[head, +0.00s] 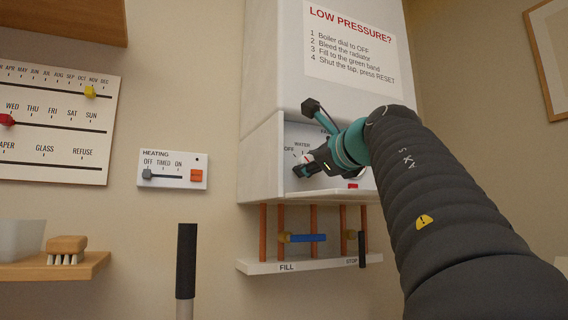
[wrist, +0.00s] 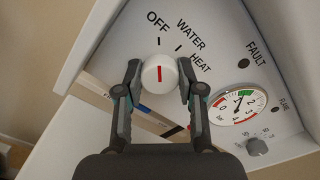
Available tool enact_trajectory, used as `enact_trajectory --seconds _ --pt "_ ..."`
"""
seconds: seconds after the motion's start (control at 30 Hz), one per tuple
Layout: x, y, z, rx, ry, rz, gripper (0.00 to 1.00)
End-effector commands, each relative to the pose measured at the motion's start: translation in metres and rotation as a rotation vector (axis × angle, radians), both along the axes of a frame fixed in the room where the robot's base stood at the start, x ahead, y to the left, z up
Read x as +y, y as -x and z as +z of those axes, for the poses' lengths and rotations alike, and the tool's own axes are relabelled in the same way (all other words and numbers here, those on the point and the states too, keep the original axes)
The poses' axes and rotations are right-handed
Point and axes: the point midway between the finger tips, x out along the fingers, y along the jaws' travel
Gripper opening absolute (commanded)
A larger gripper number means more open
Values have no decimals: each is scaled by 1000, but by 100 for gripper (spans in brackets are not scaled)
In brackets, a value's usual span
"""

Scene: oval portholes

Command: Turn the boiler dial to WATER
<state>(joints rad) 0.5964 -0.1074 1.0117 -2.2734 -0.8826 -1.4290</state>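The boiler dial is a round white knob (wrist: 159,76) with a red line, on the boiler's slanted panel, in the wrist view. The red line is about upright in that view, in line with the OFF mark. The WATER label (wrist: 191,33) and its mark lie to the right of OFF, with HEAT beyond. My gripper (wrist: 159,72) has one finger on each side of the dial, apart by slightly more than its width; firm contact cannot be made out. In the head view my gripper (head: 302,167) is at the panel and hides most of the dial.
A pressure gauge (wrist: 237,104), a small grey knob (wrist: 257,147) and a FAULT lamp (wrist: 243,63) sit right of the dial. The boiler casing (head: 275,60) rises above. Copper pipes (head: 314,218) and a blue-handled tap (head: 307,238) are below.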

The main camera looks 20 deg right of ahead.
Motion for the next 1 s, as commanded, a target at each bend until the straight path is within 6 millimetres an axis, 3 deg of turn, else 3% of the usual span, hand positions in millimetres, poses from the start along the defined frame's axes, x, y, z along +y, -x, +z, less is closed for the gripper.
enact_trajectory --seconds 0.03,0.07,0.47,1.0 --pt "0 0 0 0 0 0 11" --pt "0 0 0 0 0 0 3" --pt "0 0 2 4 -64 0 3" --pt "0 0 4 19 -481 0 3"
